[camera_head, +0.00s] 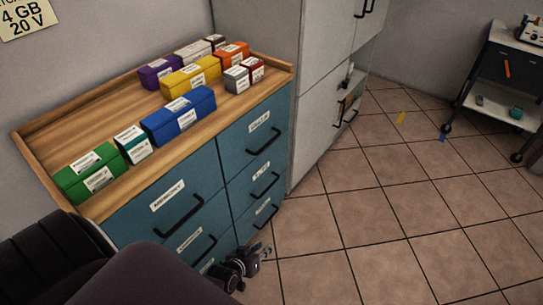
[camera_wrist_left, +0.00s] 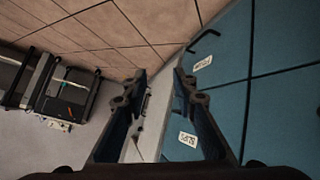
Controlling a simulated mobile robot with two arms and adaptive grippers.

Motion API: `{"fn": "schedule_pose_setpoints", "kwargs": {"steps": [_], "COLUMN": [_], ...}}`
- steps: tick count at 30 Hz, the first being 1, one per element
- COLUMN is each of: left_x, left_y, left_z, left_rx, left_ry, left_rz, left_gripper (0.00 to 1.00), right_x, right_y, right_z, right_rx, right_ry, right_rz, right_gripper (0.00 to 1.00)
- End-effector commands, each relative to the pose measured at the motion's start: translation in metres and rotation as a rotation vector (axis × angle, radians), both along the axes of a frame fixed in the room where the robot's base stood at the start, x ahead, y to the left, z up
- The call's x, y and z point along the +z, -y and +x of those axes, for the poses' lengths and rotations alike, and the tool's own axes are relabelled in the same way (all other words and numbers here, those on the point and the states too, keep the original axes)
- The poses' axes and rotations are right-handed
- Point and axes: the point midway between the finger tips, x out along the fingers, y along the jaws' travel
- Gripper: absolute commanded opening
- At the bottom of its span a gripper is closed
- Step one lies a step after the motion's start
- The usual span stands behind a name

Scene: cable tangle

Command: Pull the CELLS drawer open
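A teal drawer cabinet (camera_head: 205,190) with a wooden top stands at the left in the head view. Its right column has three drawers with white labels and black bar handles: top (camera_head: 263,140), middle (camera_head: 265,185) and bottom (camera_head: 266,214). The MEMORY drawer (camera_head: 170,203) is on the left. The right-column labels are too small to read surely, so I cannot tell which is CELLS. All visible drawers look shut. My left gripper (camera_head: 262,252) is low before the cabinet, open and empty; in the wrist view its fingers (camera_wrist_left: 160,75) are apart beside the teal fronts (camera_wrist_left: 225,100). My right gripper is not in view.
Several coloured boxes, such as a blue one (camera_head: 180,116), stand on the cabinet top. A grey cabinet (camera_head: 317,95) adjoins on the right. A wheeled cart (camera_head: 505,75) stands at the far right. The tiled floor (camera_head: 400,220) between is mostly clear.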

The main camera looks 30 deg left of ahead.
Motion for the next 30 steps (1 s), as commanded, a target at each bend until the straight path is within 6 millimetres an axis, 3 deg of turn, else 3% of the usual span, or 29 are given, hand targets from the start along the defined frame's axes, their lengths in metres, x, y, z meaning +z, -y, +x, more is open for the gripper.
{"fn": "schedule_pose_setpoints", "kwargs": {"steps": [1, 6, 12, 16, 21, 25, 30], "left_x": [-0.002, 0.048, 0.117, 0.163, 0.210, 0.229, 0.238], "left_y": [-0.010, -0.037, -0.069, -0.088, -0.105, -0.111, -0.114], "left_z": [0.027, 0.094, 0.147, 0.165, 0.172, 0.172, 0.178], "left_rx": [0.037, 0.151, 0.256, 0.306, 0.342, 0.353, 0.357], "left_ry": [0.074, 0.306, 0.579, 0.742, 0.893, 0.945, 0.961], "left_rz": [-0.027, -0.135, -0.279, -0.377, -0.478, -0.517, -0.529], "left_gripper": [0.26, 0.26, 0.26, 0.26, 0.26, 0.26, 0.26], "right_x": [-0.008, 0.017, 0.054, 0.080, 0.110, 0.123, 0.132], "right_y": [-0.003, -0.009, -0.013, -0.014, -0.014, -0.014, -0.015], "right_z": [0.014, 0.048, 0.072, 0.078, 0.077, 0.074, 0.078], "right_rx": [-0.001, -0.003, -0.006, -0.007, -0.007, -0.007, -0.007], "right_ry": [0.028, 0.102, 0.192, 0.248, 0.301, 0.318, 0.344], "right_rz": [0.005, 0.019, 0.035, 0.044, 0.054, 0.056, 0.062], "right_gripper": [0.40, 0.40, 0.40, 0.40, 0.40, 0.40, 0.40]}}
